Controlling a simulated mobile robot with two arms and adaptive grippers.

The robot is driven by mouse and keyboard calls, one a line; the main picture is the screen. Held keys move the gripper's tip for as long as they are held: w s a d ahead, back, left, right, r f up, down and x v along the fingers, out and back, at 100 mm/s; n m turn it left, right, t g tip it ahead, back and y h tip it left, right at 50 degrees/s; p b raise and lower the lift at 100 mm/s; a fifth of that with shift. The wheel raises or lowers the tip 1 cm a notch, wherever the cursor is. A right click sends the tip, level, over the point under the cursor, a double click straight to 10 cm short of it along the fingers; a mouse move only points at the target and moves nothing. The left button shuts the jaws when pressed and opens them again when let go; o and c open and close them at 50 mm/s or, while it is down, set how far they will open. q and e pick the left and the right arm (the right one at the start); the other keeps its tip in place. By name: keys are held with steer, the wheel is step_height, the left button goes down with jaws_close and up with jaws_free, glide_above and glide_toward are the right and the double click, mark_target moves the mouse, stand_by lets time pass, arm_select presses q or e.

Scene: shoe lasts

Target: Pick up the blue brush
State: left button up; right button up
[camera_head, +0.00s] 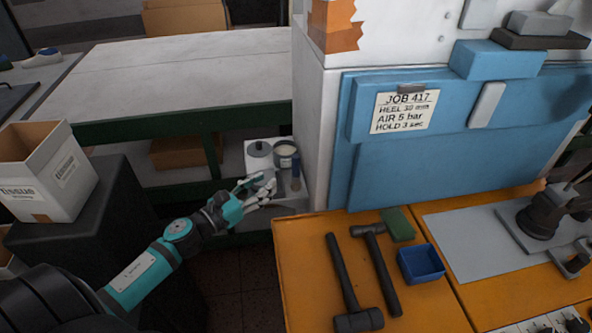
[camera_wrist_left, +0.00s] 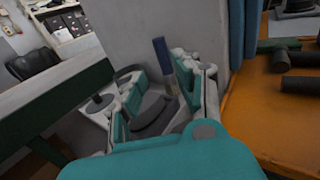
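The blue brush (camera_head: 296,172) stands upright beside a tin on a low pale shelf, near the side of the white cabinet. In the left wrist view its blue handle (camera_wrist_left: 162,54) rises beyond the fingertips, with a paler part below. My left gripper (camera_head: 263,190) reaches from the left, just left of and nearer than the brush. In the left wrist view my left gripper (camera_wrist_left: 158,90) has its fingers spread with nothing held. The brush's lower end is partly hidden. My right gripper is not in view.
A grey lidded pot (camera_head: 260,155) and an open tin (camera_head: 286,150) crowd the brush. The white cabinet wall (camera_head: 308,120) is close on the right. The orange bench (camera_head: 300,265) holds hammers (camera_head: 345,285) and a blue tray (camera_head: 420,264). A green-framed table (camera_head: 160,80) stands behind.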

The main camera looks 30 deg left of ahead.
mark_target(293, 165)
arm_select(q)
steer(key=p+x, duration=0.1)
steer(key=x, duration=0.4)
steer(key=shift+w+d, duration=0.1)
steer(key=shift+w, duration=0.05)
steer(key=p+x, duration=0.2)
steer(key=x, duration=0.2)
steer(key=shift+w+d, duration=0.2)
steer(key=shift+w, duration=0.15)
steer(key=shift+w+d+f, duration=0.1)
steer(key=shift+w+f, duration=0.1)
steer(key=shift+w, duration=0.15)
steer(key=shift+s, duration=0.1)
jaws_close()
